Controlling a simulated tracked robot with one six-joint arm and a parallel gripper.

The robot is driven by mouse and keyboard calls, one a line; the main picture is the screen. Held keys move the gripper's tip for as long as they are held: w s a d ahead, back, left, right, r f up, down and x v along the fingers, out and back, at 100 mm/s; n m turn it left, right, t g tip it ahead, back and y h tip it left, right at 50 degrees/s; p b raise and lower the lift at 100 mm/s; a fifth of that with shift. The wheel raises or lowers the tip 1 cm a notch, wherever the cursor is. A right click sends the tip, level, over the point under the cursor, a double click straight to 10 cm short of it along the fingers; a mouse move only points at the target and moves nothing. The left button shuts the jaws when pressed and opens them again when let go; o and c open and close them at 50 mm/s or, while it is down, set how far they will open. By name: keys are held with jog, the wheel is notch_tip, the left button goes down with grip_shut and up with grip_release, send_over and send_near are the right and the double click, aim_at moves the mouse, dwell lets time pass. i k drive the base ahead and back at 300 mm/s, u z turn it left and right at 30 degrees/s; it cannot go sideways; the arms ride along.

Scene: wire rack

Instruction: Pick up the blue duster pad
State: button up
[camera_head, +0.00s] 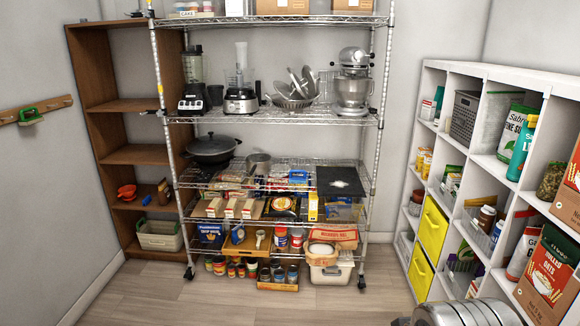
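A small bright blue object (298,176) sits on a middle shelf of the wire rack, left of a flat black square item. It may be the blue duster pad, but it is too small to tell. A second, smaller blue object (147,200) is on the brown bookcase at the left, beside an orange bowl. I cannot make out my gripper's fingers anywhere. A ribbed metallic part at the bottom right edge may be my own arm.
The wire rack (279,118) holds appliances, a black pan (211,147), boxes and cans. A white cube shelf (482,153) with packages and yellow bins stands at the right. The brown bookcase (99,95) stands at the left. The wooden floor (255,306) in front is clear.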

aim_at(292, 179)
jog(key=u, duration=0.1)
jog(key=i, duration=2.15)
jog(key=u, duration=0.35)
jog(key=i, duration=1.35)
jog(key=u, duration=0.3)
